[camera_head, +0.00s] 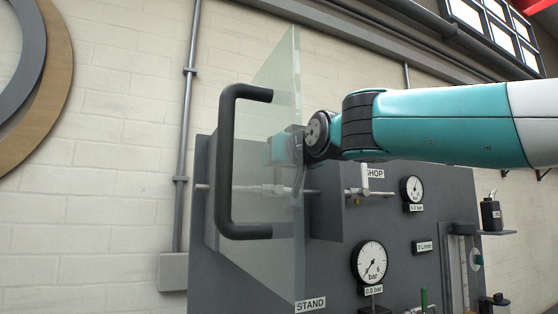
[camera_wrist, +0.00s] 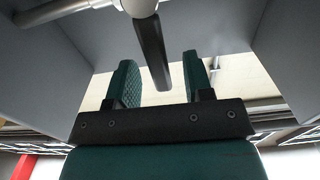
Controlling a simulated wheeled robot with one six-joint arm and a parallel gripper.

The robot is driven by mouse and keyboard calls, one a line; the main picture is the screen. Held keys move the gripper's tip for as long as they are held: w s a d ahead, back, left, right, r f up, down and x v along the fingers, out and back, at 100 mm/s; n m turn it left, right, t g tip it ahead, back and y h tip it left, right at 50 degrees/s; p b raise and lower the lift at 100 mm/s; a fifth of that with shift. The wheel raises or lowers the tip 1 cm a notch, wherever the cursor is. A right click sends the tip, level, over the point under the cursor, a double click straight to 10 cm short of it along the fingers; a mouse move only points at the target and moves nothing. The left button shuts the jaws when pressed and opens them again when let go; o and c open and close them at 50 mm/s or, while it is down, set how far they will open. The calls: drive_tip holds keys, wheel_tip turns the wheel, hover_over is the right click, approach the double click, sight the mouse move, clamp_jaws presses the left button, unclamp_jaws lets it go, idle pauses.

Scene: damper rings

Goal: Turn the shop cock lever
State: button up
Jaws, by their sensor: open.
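In the wrist view, a dark lever (camera_wrist: 151,48) hangs from a pale round valve body (camera_wrist: 138,7) on a pipe. My gripper (camera_wrist: 159,66) is open, with one green finger on each side of the lever and visible gaps between. In the head view my gripper (camera_head: 283,150) shows faintly through a clear panel, just above the pale pipe fitting (camera_head: 275,190). The lever is hard to make out there. A SHOP label (camera_head: 375,173) is on the grey board, partly covered by a white fitting on the pipe.
The clear panel (camera_head: 268,110) with a thick black handle (camera_head: 226,160) stands out in front of the board's left part. Gauges (camera_head: 369,262) and a STAND label (camera_head: 310,305) are on the grey board (camera_head: 330,265). A dark bottle (camera_head: 491,213) stands on a shelf at right.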

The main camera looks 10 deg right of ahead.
drive_tip(key=shift+s+d+b, duration=0.2)
drive_tip(key=shift+s+b, duration=0.25)
drive_tip(key=shift+s, duration=0.35)
drive_tip(key=s+d+b, duration=0.1)
drive_tip(key=s+b, duration=0.2)
drive_tip(key=s, duration=0.3)
idle(0.3)
